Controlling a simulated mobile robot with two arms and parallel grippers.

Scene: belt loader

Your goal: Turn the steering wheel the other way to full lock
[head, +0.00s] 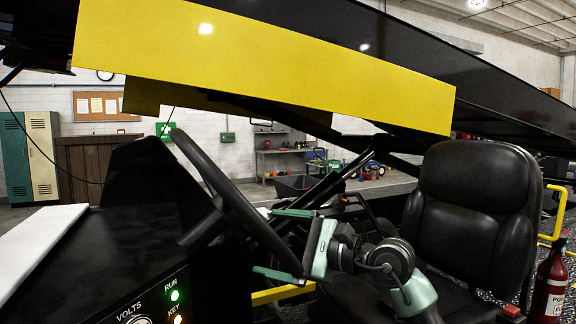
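The black steering wheel (214,177) is seen nearly edge-on, left of the middle, tilted from upper left to lower right. My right gripper (268,243), grey-green, comes in from the lower right at the wheel's lower rim. Its fingers are spread wide, one above and one below, with the lower part of the rim between them. I cannot tell whether either finger touches the rim. The wheel's hub and spokes are mostly hidden, so its turn angle cannot be read. My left gripper is not in view.
A black seat (478,200) stands to the right. A yellow-sided boom (260,60) crosses overhead. The dash panel (150,300) with lit RUN and KEY lamps is lower left. A red extinguisher (549,285) and yellow rail (560,212) are at the right edge.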

